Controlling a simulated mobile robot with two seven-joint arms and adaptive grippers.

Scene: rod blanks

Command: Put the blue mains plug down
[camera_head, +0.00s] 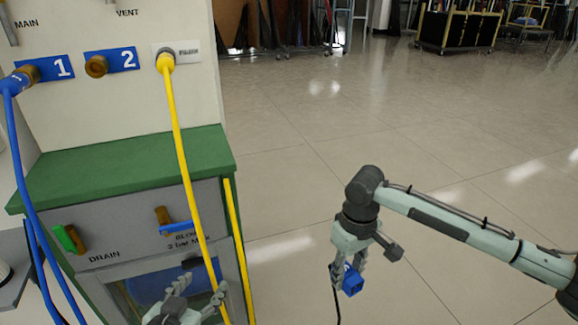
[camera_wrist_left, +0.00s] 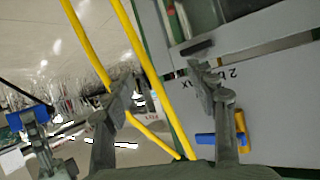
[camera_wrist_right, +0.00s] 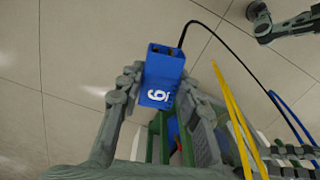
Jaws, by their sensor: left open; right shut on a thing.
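The blue mains plug (camera_head: 352,283) is a small blue block held in my right gripper (camera_head: 348,268), high over the open floor. In the right wrist view the plug (camera_wrist_right: 160,85) shows a white mark like a 6 or 9 and sits between both fingers. A dark cord (camera_wrist_right: 218,36) runs from it; in the head view the cord hangs downward. My left gripper (camera_head: 201,289) is open near the front of the cabinet. In the left wrist view a yellow hose (camera_wrist_left: 143,52) passes between its spread fingers; I cannot tell whether they touch it.
A green-topped cabinet (camera_head: 130,160) stands at the left, with ports 1 and 2. The yellow hose hangs from a third port, and blue hoses (camera_head: 24,190) hang at far left. Blue-handled and green-handled valves are on its front.

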